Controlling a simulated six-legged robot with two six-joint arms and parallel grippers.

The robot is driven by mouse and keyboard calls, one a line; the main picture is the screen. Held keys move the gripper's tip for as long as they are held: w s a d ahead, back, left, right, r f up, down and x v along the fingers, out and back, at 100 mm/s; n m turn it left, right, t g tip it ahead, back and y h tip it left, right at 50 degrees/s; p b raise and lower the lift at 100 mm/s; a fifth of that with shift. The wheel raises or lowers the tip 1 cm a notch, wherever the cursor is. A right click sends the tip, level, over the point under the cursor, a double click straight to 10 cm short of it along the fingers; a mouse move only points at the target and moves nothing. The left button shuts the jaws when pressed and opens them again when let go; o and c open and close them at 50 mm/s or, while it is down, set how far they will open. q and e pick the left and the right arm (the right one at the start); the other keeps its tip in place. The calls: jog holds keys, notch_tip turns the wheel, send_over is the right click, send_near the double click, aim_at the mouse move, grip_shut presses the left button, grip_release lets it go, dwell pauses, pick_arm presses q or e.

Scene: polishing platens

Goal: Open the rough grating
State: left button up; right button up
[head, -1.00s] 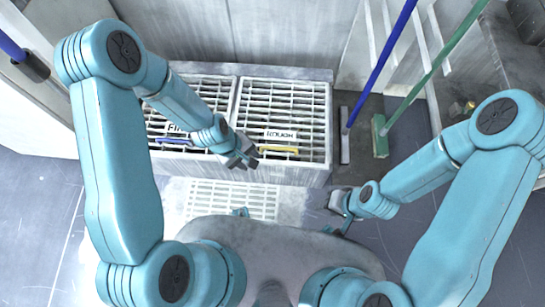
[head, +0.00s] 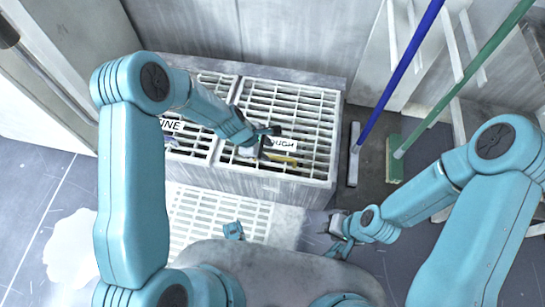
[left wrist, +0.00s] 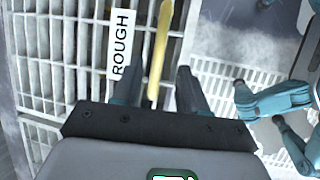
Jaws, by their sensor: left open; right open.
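The rough grating (head: 298,104) is a pale slatted grate lying flat in the right half of a grey trough. Its "ROUGH" label (left wrist: 121,45) and yellow handle (head: 282,159) are at its near edge; the handle also shows in the left wrist view (left wrist: 159,48). My left gripper (head: 262,142) is over the near edge, partly covering the label in the head view. In the left wrist view it is open (left wrist: 158,88), with the handle's end between its fingers; contact cannot be told.
The fine grating (head: 213,84) lies to the left, partly behind my left arm. A blue-handled broom (head: 354,154) and a green one (head: 394,160) stand right of the trough. A floor grate (head: 200,222) lies in front. A white patch (head: 78,250) is on the floor at left.

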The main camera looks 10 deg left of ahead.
aim_at(274, 157)
pick_arm(q)
jog(key=b+x, duration=0.1)
jog(key=x, duration=0.4)
jog(key=shift+f, duration=0.1)
